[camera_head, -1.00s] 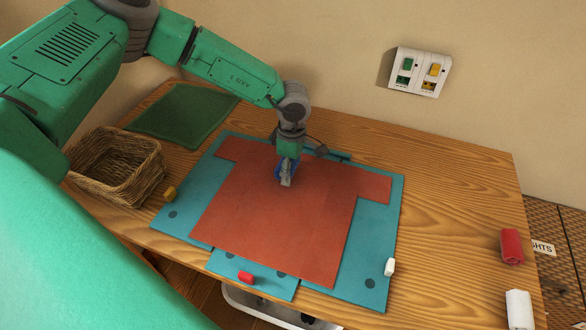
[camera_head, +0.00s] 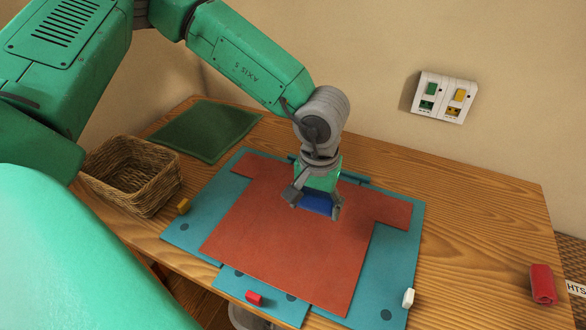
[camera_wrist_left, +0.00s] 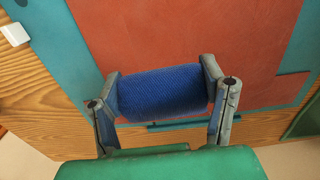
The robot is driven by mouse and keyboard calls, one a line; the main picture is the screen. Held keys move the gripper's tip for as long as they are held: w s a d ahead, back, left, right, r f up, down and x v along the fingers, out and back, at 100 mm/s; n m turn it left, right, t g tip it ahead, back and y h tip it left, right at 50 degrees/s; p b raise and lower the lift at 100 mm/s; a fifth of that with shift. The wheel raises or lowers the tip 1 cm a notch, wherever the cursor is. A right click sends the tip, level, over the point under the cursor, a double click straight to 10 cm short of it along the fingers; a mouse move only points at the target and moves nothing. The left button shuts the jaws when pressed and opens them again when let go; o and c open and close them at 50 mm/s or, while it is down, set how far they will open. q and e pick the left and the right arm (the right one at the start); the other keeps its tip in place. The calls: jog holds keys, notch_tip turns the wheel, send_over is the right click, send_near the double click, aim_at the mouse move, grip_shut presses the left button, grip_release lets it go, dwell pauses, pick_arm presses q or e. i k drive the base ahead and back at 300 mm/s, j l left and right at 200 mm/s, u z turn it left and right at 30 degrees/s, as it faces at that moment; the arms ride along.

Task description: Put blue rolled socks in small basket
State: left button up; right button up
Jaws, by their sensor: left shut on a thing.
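The blue rolled socks (camera_wrist_left: 163,93) sit between both fingers of my left gripper (camera_wrist_left: 165,88) in the left wrist view. My left gripper (camera_head: 316,205) is shut on them, above the red shirt-shaped cloth (camera_head: 290,240). In the head view the socks (camera_head: 317,202) show as a blue patch, partly hidden by the gripper. The small wicker basket (camera_head: 132,176) stands at the left of the table, apart from the gripper, and its visible inside looks empty. My right gripper is not in view.
The red cloth lies on a teal folding board (camera_head: 400,270) on the wooden table (camera_head: 470,220). A dark green mat (camera_head: 206,131) lies behind the basket.

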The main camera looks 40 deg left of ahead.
aim_at(139, 187)
jog(key=k+j, duration=0.25)
jog(key=j, duration=0.2)
jog(key=k+j, duration=0.3)
jog(key=j, duration=0.15)
jog(key=k+j, duration=0.25)
jog(key=j, duration=0.2)
